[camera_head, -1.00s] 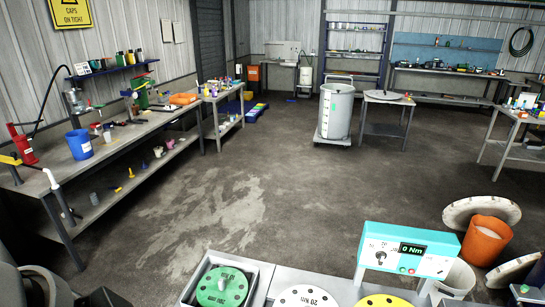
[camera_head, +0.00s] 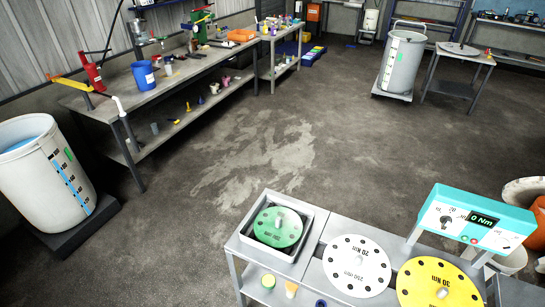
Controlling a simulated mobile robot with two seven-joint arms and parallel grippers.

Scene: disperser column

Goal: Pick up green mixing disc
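The green mixing disc (camera_head: 278,227) lies in a square grey-white tray (camera_head: 303,248) at the left end of a low grey bench in the lower middle. It is round and flat, with small holes near its rim and a pale hub at its centre. Its whole top face shows. A white disc (camera_head: 357,267) and a yellow disc (camera_head: 437,287) lie to its right on the same bench. Neither of my grippers shows in this view.
A teal torque display (camera_head: 477,219) reading 0 Nm stands at the bench's right. A large white drum (camera_head: 45,185) on a dark base stands at the left. A long workbench (camera_head: 150,93) runs along the left wall. The floor (camera_head: 260,145) between is clear.

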